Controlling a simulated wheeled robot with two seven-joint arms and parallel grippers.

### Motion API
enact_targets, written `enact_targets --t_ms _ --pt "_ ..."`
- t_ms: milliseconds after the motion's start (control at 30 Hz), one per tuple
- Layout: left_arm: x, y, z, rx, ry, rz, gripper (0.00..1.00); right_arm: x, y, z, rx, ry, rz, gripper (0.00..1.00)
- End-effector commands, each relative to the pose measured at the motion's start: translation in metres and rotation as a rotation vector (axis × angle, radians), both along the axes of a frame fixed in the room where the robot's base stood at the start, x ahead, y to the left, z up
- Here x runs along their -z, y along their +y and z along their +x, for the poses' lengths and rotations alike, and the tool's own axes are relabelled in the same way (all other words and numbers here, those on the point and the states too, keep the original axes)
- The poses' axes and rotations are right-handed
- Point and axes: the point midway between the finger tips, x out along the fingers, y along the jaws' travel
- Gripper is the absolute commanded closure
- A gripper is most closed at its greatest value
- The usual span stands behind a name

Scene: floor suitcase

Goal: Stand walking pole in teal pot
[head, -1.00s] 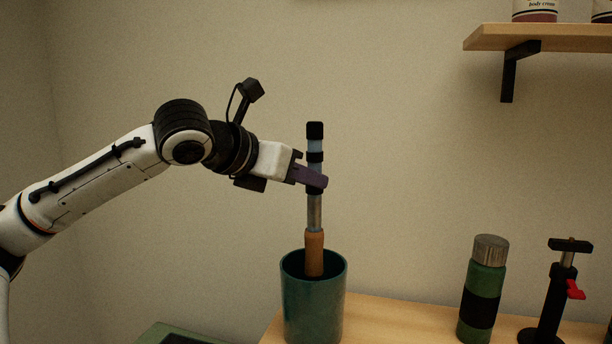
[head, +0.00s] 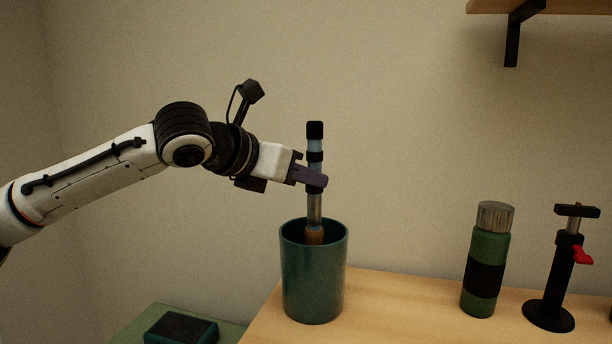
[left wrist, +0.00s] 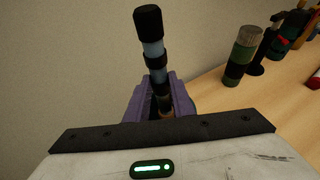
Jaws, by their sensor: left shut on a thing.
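The walking pole (head: 315,148) is upright, with a black top, blue and metal sections and an orange-brown lower part. Its lower end is inside the teal pot (head: 313,285), hidden by the pot's wall, so I cannot tell whether it touches the bottom. The pot stands on the wooden surface near its left end. My left gripper (head: 314,179) is shut on the pole's middle, above the pot's rim. In the left wrist view the pole (left wrist: 152,50) stands between the purple fingers of the left gripper (left wrist: 160,100). My right gripper is not in view.
A green flask (head: 485,260) and a black stand with a red lever (head: 556,275) are on the wooden surface (head: 400,300) to the right. A dark box (head: 181,328) lies on a lower green surface at left. A wall shelf (head: 540,6) is at upper right.

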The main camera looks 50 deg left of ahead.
Motion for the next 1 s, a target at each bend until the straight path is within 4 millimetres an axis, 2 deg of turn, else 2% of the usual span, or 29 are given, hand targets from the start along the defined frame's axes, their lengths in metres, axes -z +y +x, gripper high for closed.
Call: enact_targets --t_ms 300,333,433,767,1000 --pt "0.0 0.0 0.0 0.0 -0.003 0.0 1.0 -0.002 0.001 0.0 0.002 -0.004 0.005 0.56" --pt "0.0 0.0 0.0 0.0 -0.003 0.0 0.74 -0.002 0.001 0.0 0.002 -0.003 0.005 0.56" --pt "0.0 0.0 0.0 0.0 -0.002 0.0 0.57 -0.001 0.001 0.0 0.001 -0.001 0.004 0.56" --pt "0.0 0.0 -0.002 -0.001 0.0 0.002 0.57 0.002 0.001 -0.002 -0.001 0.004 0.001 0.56" --pt "-0.01 0.0 -0.026 -0.005 -0.003 0.006 0.57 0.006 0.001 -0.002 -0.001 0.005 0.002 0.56"
